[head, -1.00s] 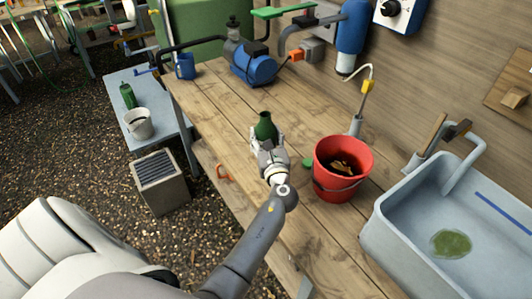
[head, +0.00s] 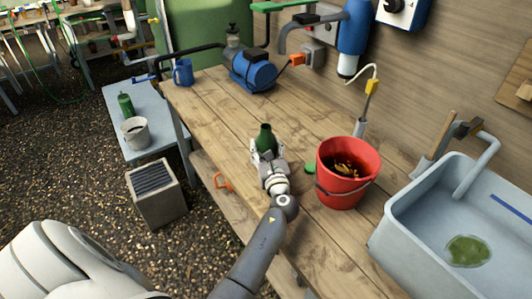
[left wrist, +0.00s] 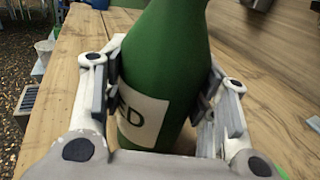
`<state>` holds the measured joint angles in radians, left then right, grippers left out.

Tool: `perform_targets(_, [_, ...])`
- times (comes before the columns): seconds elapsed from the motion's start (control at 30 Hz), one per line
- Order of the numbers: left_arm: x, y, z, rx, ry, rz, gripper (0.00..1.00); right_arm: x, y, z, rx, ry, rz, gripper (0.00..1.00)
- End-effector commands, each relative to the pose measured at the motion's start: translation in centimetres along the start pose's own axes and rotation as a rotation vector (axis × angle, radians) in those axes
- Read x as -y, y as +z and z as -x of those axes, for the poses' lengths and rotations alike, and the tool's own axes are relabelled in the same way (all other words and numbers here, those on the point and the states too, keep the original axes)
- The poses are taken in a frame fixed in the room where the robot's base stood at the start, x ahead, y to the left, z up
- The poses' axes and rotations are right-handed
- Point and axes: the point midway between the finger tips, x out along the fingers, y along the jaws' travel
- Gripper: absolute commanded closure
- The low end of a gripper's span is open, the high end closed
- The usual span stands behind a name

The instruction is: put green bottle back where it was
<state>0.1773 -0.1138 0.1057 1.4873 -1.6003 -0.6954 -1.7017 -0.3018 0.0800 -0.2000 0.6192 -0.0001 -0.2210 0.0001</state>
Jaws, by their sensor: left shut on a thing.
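The green bottle (head: 265,137) is over the middle of the wooden workbench, close to upright. My left gripper (head: 266,157) is shut on it. In the left wrist view the bottle (left wrist: 170,60) stands between both fingers, and a pale label ending in "ED" faces the camera. Its base is hidden, so I cannot tell whether it touches the bench. A second, smaller-looking green bottle (head: 125,105) stands on the low grey-blue table at the left. My right gripper is not in view.
A red bucket (head: 338,190) stands right of the gripper, with a green disc (head: 310,168) beside it. A sink (head: 400,235) is at the right. A blue pump (head: 254,70) and blue mug (head: 183,72) are at the back. The bench (head: 210,110) left of the bottle is clear.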

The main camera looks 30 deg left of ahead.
Motion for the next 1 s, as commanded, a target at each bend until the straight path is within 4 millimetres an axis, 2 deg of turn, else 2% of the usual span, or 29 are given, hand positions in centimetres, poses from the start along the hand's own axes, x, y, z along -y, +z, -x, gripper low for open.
perform_targets(0.3, [0.02, -0.17, -0.03, 0.002, 0.0, 0.001, 0.8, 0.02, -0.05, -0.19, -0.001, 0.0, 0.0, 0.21])
perform_targets(0.33, [0.01, -0.19, -0.01, 0.0, 0.0, 0.001, 0.44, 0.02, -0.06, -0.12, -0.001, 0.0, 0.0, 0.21])
perform_targets(0.5, [0.0, -0.16, 0.0, 0.0, 0.0, 0.001, 0.25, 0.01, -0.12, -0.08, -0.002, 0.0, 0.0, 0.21])
perform_targets(1.0, [-0.3, 0.21, -0.27, 0.0, -0.001, 0.0, 0.25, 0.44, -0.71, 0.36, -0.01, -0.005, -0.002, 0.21])
